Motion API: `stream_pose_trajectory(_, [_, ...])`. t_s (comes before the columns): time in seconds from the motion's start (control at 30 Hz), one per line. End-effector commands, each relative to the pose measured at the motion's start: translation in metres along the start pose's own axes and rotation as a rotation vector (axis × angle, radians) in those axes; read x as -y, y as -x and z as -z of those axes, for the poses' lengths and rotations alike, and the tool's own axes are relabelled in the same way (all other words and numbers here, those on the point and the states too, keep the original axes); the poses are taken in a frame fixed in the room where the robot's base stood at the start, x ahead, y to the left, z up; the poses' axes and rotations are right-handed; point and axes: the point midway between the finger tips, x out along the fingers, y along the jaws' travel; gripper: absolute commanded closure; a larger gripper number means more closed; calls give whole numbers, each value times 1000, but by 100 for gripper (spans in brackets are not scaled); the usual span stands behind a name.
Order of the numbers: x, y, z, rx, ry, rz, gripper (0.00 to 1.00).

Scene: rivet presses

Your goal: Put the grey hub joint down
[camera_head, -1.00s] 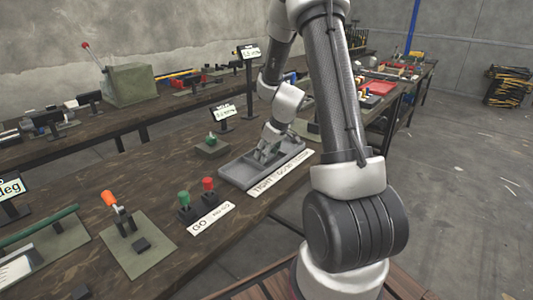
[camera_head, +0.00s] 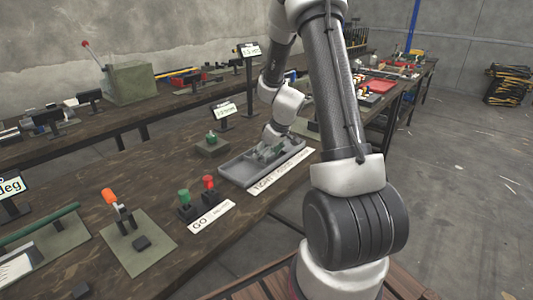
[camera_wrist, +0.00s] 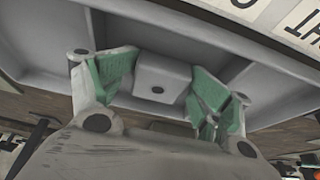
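The grey hub joint (camera_wrist: 162,80) is a pale grey block with a small dark hole. In the wrist view it sits between the green pads of my gripper (camera_wrist: 165,72), over the grey tray (camera_wrist: 245,75). The pads stand close on both its sides. I cannot tell whether they press on it or have a thin gap. In the head view my gripper (camera_head: 268,150) points down into the tray (camera_head: 236,176), and the hub joint is too small to make out there. Whether its underside rests on the tray floor is hidden.
A white label strip (camera_head: 281,172) lies along the tray's front edge. Green and red buttons (camera_head: 196,200) stand left of the tray.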

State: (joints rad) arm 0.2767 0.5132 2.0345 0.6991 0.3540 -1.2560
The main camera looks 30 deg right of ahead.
Motion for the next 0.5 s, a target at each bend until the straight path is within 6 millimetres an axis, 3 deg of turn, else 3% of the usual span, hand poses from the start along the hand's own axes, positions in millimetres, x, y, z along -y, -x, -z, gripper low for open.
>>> stream_pose_trajectory(0.27, [0,11,6,-5,2,-2,33])
stream_pose_trajectory(0.5, [-1,65,7,-8,1,-6,33])
